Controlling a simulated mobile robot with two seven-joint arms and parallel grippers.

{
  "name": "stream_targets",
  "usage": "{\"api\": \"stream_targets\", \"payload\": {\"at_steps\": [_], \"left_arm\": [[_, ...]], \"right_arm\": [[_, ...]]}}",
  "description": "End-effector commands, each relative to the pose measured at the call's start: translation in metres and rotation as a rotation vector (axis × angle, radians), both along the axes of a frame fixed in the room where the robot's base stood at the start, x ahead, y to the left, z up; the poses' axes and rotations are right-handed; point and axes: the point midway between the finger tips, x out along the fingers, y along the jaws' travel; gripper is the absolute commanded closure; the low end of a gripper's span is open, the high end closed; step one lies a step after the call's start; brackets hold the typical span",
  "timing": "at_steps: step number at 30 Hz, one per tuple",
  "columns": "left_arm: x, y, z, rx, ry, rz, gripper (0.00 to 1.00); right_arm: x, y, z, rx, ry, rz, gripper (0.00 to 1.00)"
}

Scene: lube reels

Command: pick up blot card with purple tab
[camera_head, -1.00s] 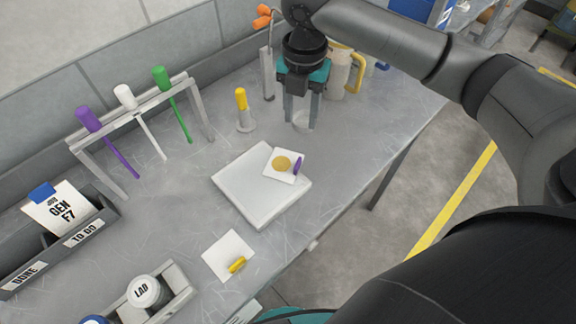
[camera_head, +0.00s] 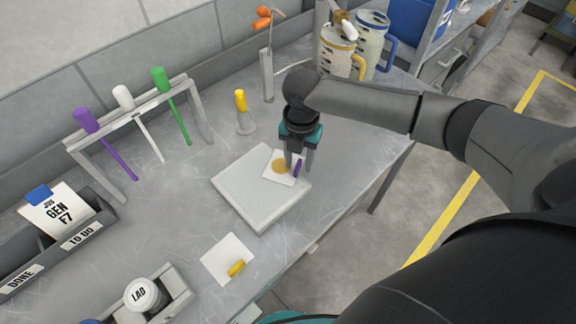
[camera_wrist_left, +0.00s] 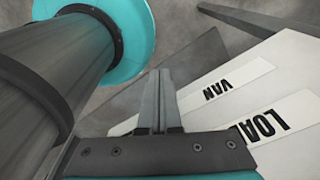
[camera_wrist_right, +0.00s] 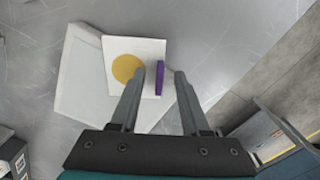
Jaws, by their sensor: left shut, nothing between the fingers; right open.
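The blot card with the purple tab (camera_head: 280,167) is a small white card with a yellow-brown round blot. It lies on the white square pad (camera_head: 245,197), near the pad's far right part. In the right wrist view the card (camera_wrist_right: 127,48) shows with its purple tab (camera_wrist_right: 160,77) on its right edge. My right gripper (camera_head: 297,168) is open right over the card. In the right wrist view its fingertips (camera_wrist_right: 156,76) stand either side of the tab; I cannot tell whether they touch the card. My left gripper (camera_wrist_left: 160,130) is shut and empty, away from the card.
A second white card with a yellow tab (camera_head: 228,258) lies in front of the pad. A rack with purple, white and green droppers (camera_head: 137,110) stands at the back left. Jugs (camera_head: 340,52) stand at the far right. A grey file tray (camera_head: 100,222) is at the left.

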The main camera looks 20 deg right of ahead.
Motion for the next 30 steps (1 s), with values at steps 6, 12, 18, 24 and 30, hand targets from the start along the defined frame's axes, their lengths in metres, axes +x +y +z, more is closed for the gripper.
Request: {"api": "stream_targets", "payload": {"at_steps": [6,12,18,24,30], "left_arm": [[-0.0005,0.0001,-0.0009,0.000,0.001,0.000,1.00],[-0.0008,0.0001,-0.0008,0.000,0.001,0.000,1.00],[-0.0011,-0.0001,-0.0008,0.001,0.002,-0.001,1.00],[-0.0013,-0.0001,-0.0008,0.000,0.002,-0.001,1.00],[-0.0015,-0.0002,-0.0008,0.000,0.002,-0.001,1.00]], "right_arm": [[-0.0002,0.0001,-0.0083,-0.001,-0.001,0.002,0.54],[-0.0002,-0.0001,-0.0079,-0.001,-0.001,0.002,0.64],[-0.0001,-0.0001,-0.0076,-0.001,-0.001,0.001,0.86],[-0.0001,-0.0002,-0.0076,-0.001,-0.001,0.001,1.00],[-0.0001,-0.0002,-0.0075,-0.001,-0.001,0.001,1.00]]}}
